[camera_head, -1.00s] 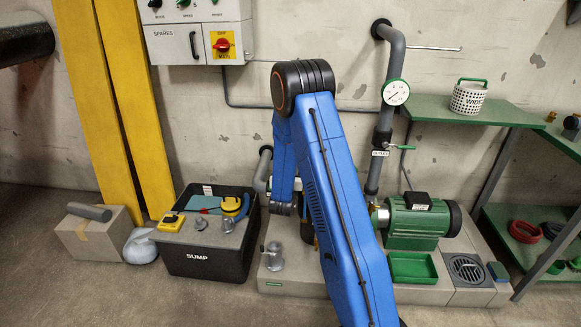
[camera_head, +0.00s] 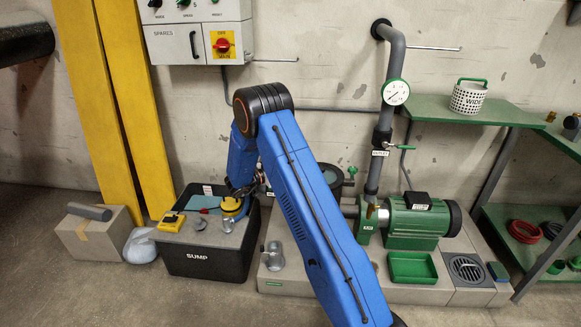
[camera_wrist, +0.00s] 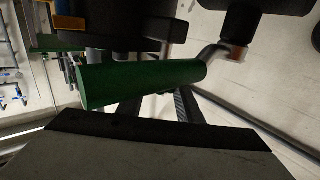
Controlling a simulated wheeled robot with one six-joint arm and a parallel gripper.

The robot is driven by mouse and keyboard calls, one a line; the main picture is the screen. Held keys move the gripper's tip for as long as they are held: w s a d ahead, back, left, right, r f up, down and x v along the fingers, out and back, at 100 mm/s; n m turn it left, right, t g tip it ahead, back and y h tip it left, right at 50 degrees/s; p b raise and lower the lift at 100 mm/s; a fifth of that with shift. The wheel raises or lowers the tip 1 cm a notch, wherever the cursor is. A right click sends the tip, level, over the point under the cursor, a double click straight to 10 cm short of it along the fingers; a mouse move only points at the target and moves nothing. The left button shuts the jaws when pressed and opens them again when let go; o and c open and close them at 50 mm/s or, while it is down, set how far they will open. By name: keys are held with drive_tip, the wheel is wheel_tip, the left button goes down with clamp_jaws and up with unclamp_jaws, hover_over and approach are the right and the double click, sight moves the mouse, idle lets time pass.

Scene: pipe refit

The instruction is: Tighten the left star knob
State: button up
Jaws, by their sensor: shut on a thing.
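My gripper (camera_head: 258,187) is low beside the sump bin's right end, mostly hidden by my arm in the head view. In the wrist view its dark fingers (camera_wrist: 160,106) are shut on a green cylindrical handle (camera_wrist: 140,82). A bent metal piece with a reddish end (camera_wrist: 228,52) shows past the handle; I cannot tell whether they are joined. I cannot make out the left star knob in either view. A dark round fitting (camera_head: 350,170) shows partly behind my arm, left of the green pump.
The black sump bin (camera_head: 205,265) holds a yellow item and other parts. The green pump (camera_head: 415,222) and an empty green tray (camera_head: 412,268) stand on the plinth to the right. A vertical grey pipe with a gauge (camera_head: 395,92) rises behind. The floor in front is clear.

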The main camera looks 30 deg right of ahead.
drive_tip(key=shift+m+g, duration=1.1)
drive_tip(key=shift+g, duration=1)
drive_tip(key=o, duration=0.9)
drive_tip(key=w+a, duration=0.2)
drive_tip(key=a, duration=1.5)
drive_tip(key=shift+w, duration=0.2)
drive_tip(key=shift+a, duration=0.1)
